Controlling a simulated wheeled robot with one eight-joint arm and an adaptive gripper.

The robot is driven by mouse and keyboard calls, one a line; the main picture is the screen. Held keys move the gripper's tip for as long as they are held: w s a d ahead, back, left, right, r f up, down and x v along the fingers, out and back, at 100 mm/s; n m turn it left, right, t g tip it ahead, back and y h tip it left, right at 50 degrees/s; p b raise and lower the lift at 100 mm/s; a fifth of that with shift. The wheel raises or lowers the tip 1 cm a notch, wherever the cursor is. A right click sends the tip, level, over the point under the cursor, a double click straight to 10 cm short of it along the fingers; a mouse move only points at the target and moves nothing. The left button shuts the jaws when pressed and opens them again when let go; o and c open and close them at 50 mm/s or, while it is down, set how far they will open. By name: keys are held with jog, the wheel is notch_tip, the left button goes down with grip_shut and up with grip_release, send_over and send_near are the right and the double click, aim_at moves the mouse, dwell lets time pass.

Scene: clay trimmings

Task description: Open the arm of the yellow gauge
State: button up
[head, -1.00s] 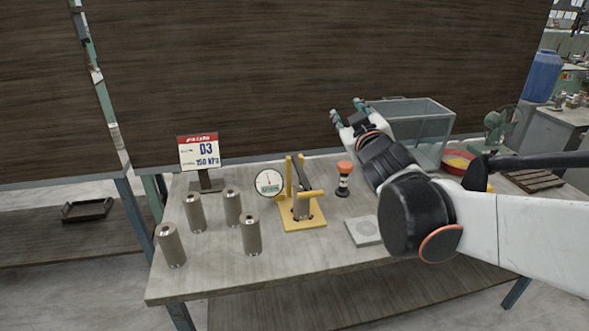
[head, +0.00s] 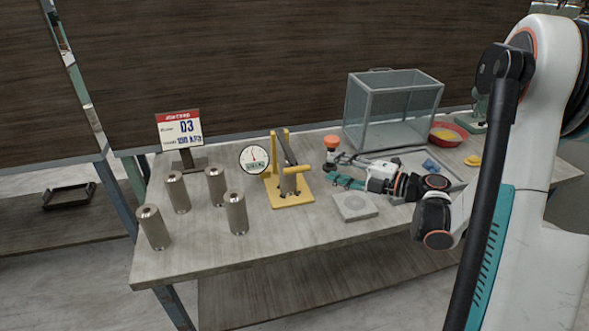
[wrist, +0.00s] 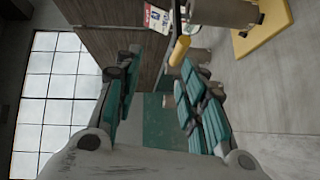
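The yellow gauge stands mid-table in the head view, with a yellow base (head: 291,203), a yellow upright post (head: 275,150), a round white dial (head: 254,160) on its left and a grey cylinder at its middle. Its dark arm (head: 288,150) slants by the post, and a yellow bar (head: 288,169) crosses the front. In the wrist view part of its yellow base (wrist: 263,25) and a yellow handle end (wrist: 179,50) show at the top right. My gripper (head: 336,171) is right of the gauge, apart from it, fingers spread and empty; in the wrist view its teal fingers (wrist: 160,68) are wide apart.
Several grey cylinders (head: 236,213) and a red-and-white sign (head: 180,130) stand left of the gauge. A red-topped post (head: 331,146) is close behind my gripper. A flat grey block (head: 355,206) lies in front of it, and a glass case (head: 395,105) stands behind.

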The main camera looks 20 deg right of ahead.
aim_at(300, 171)
jog(key=shift+n+g, duration=0.3)
jog(key=shift+g, duration=0.2)
jog(key=b+x, duration=0.1)
jog(key=x, duration=0.3)
jog(key=f+b+x, duration=0.1)
jog(key=x, duration=0.3)
jog(key=f+b+x, duration=0.1)
jog(key=x, duration=0.4)
jog(key=shift+s+a+f, duration=0.1)
jog(key=shift+s+f, duration=0.15)
jog(key=shift+s, duration=0.1)
grip_shut()
